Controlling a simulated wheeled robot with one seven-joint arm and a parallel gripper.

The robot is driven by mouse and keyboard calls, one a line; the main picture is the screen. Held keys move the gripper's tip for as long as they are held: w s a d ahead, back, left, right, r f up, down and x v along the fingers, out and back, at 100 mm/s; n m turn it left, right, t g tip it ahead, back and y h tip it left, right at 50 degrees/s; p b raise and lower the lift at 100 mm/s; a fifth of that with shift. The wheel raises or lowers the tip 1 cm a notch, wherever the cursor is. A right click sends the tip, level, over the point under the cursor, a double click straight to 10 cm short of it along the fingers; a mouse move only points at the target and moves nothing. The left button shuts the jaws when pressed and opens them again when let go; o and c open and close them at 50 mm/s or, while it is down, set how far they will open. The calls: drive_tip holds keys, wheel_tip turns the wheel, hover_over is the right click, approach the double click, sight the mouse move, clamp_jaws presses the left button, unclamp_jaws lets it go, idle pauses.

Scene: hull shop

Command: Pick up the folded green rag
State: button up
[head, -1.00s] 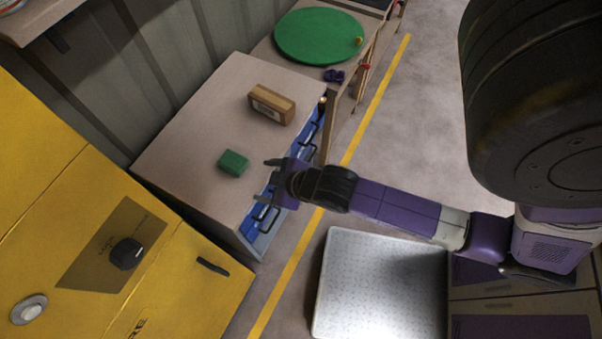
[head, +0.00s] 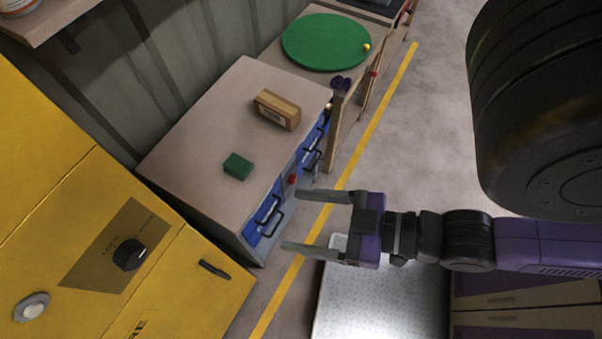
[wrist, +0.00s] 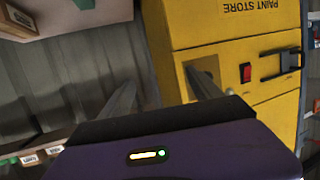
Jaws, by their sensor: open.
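The folded green rag (head: 238,166) is a small dark green block lying on the beige top of the blue-fronted drawer cabinet (head: 200,125) in the head view. My gripper (head: 290,220) is open and empty, its two fingers spread and pointing left. It is to the right of and below the rag in the picture, off the cabinet's drawer side and apart from the rag. In the wrist view my gripper (wrist: 160,92) shows its fingers apart with nothing between them. I cannot make out the rag there.
A wooden block-shaped item (head: 277,110) lies on the cabinet top behind the rag. The yellow paint store cabinet (head: 90,220) stands at left. A bench with a round green disc (head: 325,42) is beyond. Drawer handles (head: 268,218) stick out on the front.

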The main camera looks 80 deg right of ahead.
wheel_tip(320, 180, down, 6)
drive_tip(key=b, duration=0.6)
drive_tip(key=shift+f, duration=0.25)
drive_tip(key=o, duration=0.4)
drive_tip(key=shift+f+b, duration=0.35)
drive_tip(key=shift+b, duration=0.15)
drive_tip(key=shift+o, duration=0.3)
drive_tip(key=shift+r, duration=0.15)
